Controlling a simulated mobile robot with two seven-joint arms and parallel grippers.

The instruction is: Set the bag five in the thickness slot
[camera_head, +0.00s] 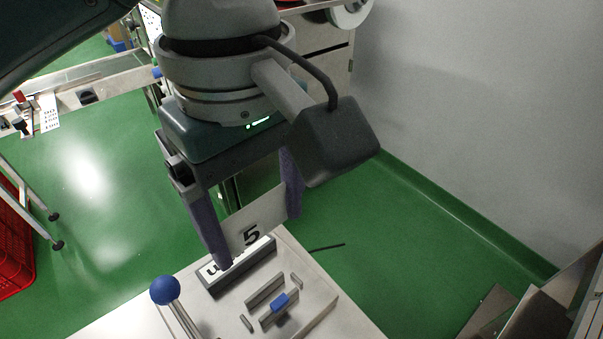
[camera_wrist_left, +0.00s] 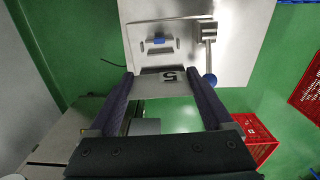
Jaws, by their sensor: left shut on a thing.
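Bag five (camera_head: 265,212) is a flat, pale piece with a black 5, held upright in my left gripper (camera_head: 259,240). The fingers are shut on its two side edges. In the left wrist view, bag five (camera_wrist_left: 150,88) spans between the fingertips of the left gripper (camera_wrist_left: 162,79). Below it, on a pale bench plate, is a dark block (camera_head: 238,281) with a partly hidden white label, which looks like the thickness slot. The bag's lower edge is right at or just above this block; I cannot tell whether it is inside. My right gripper is not in view.
Beside the block on the bench plate (camera_head: 345,318) are small grey bars (camera_head: 265,290) with a blue piece (camera_head: 280,301). A lever with a blue ball knob (camera_head: 164,290) stands to the left. A red crate (camera_head: 14,250) is on the green floor, and a wall is right.

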